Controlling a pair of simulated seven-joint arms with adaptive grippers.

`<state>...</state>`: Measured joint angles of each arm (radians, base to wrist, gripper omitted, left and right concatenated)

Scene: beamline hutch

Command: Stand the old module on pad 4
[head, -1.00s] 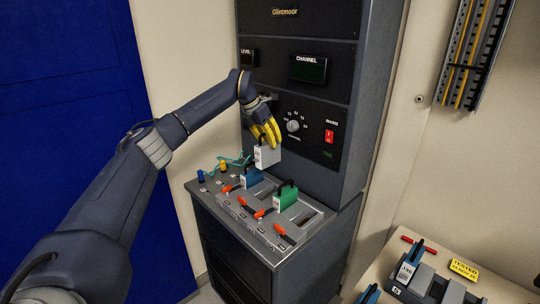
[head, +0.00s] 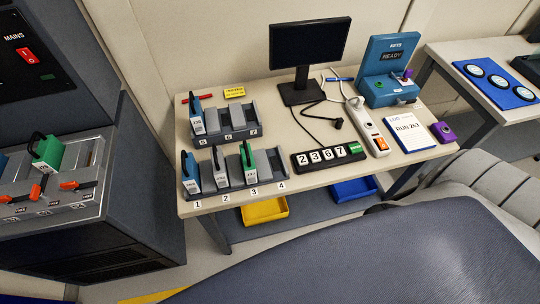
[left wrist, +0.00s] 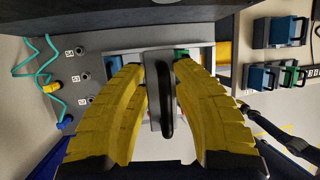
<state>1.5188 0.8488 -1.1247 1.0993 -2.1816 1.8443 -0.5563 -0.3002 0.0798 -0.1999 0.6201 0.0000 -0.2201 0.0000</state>
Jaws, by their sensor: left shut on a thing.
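In the left wrist view my left gripper (left wrist: 160,68) has its yellow fingers shut on a grey module (left wrist: 154,95) with a black loop handle, the handle between the fingers. The module's lower part is hidden. In the head view the left gripper is out of frame. Pad 4 (head: 271,170) is the empty right-hand place of the front rack, above the label 4. My right gripper is not in view.
A rear rack (head: 240,118) numbered 5 to 7 holds a blue module (head: 197,121) at its left. A monitor (head: 308,47), a 2367 number display (head: 326,157) and a power strip (head: 367,128) are on the bench. The cabinet (head: 65,190) with a green module (head: 47,153) stands left.

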